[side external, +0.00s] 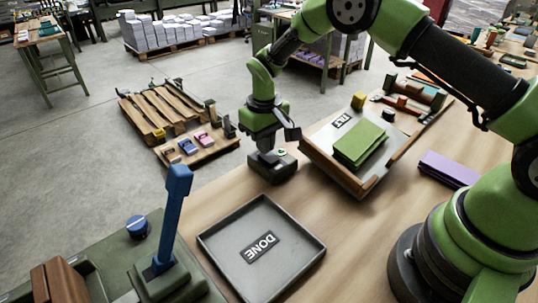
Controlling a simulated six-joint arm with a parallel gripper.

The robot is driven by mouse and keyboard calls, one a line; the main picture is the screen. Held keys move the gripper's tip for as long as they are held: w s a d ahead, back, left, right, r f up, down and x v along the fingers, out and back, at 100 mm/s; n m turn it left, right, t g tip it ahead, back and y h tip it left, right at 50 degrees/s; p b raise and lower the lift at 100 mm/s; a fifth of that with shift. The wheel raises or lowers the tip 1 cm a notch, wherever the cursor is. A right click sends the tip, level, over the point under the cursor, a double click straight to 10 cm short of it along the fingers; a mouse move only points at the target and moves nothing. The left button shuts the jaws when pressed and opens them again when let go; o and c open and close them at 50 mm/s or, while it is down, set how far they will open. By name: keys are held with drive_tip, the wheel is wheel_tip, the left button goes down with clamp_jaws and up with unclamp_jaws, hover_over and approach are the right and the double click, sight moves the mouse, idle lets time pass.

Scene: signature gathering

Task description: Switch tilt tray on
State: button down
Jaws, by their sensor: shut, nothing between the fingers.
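My gripper (268,150) is shut and empty. It points down at the top of a small dark switch box (275,172) on the table's far edge. The fingertips are at or just above the box top; I cannot tell whether they touch it. A small green spot shows on the box beside them. A tray with a wooden front edge (338,176) stands right of the box, and its surface looks sloped.
A grey tray marked DONE (220,237) lies empty at the front. A blue upright lever (174,215) on a green base stands to its left. A purple block (450,168) lies at right. Bare table lies between the trays.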

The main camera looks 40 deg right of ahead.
drive_tip(key=shift+r, duration=3.05)
wheel_tip(320, 180, up, 10)
drive_tip(key=m+t, duration=0.1)
drive_tip(key=t, duration=0.1)
hover_over(276, 159)
drive_tip(key=s+r+m+t+y, duration=0.1)
drive_tip(key=s+r, duration=0.6)
drive_tip(key=r, duration=0.1)
drive_tip(key=s+r+m+t+y, duration=0.1)
drive_tip(key=s+t, duration=0.3)
drive_tip(key=s, duration=1.1)
drive_tip(key=shift+s+d+r+m, duration=0.3)
drive_tip(key=shift+s+r+m, duration=0.1)
drive_tip(key=shift+m, duration=0.1)
drive_tip(key=shift+w, duration=0.1)
